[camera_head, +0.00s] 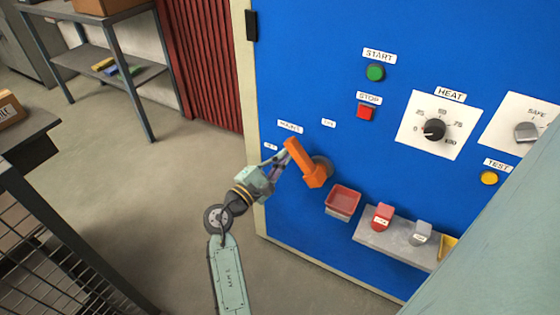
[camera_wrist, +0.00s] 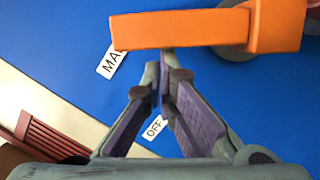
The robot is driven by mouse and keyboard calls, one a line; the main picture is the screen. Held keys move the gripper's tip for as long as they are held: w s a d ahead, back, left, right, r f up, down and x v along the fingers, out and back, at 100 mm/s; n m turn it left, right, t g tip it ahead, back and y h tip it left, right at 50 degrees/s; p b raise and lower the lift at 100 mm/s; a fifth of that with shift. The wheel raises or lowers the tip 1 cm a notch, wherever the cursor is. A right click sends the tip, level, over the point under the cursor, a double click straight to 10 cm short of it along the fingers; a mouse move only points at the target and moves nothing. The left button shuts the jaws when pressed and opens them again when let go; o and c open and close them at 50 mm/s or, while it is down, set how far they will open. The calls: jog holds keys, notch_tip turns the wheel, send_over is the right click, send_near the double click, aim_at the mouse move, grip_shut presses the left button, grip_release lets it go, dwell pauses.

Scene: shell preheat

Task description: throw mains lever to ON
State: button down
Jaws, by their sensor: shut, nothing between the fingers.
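The mains lever (camera_head: 306,163) is an orange bar on a round grey hub on the blue panel. Its free end points up and left, toward the MAINS label (camera_head: 290,127), between the OFF label (camera_head: 271,147) on the left and the ON label (camera_head: 328,123) on the right. My gripper (camera_head: 284,157) is shut and empty at the lever's left, OFF side. In the wrist view, the lever (camera_wrist: 180,29) crosses the top, and my closed fingertips (camera_wrist: 160,76) sit just below its edge, touching or nearly so. The OFF label (camera_wrist: 154,127) is partly hidden behind the fingers.
A red tray (camera_head: 342,200) and a grey shelf (camera_head: 395,243) with a red and a grey piece stick out below right of the lever. START (camera_head: 375,72) and STOP (camera_head: 366,111) buttons and the HEAT dial (camera_head: 433,130) are to the right. Open floor lies left of the panel.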

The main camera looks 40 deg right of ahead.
aim_at(295, 150)
jog(key=r+m, duration=0.1)
jog(key=s+r+m, duration=0.2)
jog(key=m, duration=0.1)
jog(key=shift+d+g+y+p, duration=0.3)
jog(key=shift+d+g, duration=0.1)
jog(key=shift+s+d+r+m, duration=0.25)
jog(key=shift+s+r+m, duration=0.35)
jog(key=shift+m, duration=0.5)
jog(key=shift+s+d+r+m+g+y, duration=0.15)
jog(key=shift+s+m+y, duration=0.1)
jog(key=shift+s+m, duration=0.15)
jog(key=shift+s+d+r+m+g+y, duration=0.15)
jog(key=shift+s+m+y, duration=0.15)
jog(key=shift+m, duration=0.2)
jog(key=shift+w+p, duration=0.1)
jog(key=shift+p, duration=0.2)
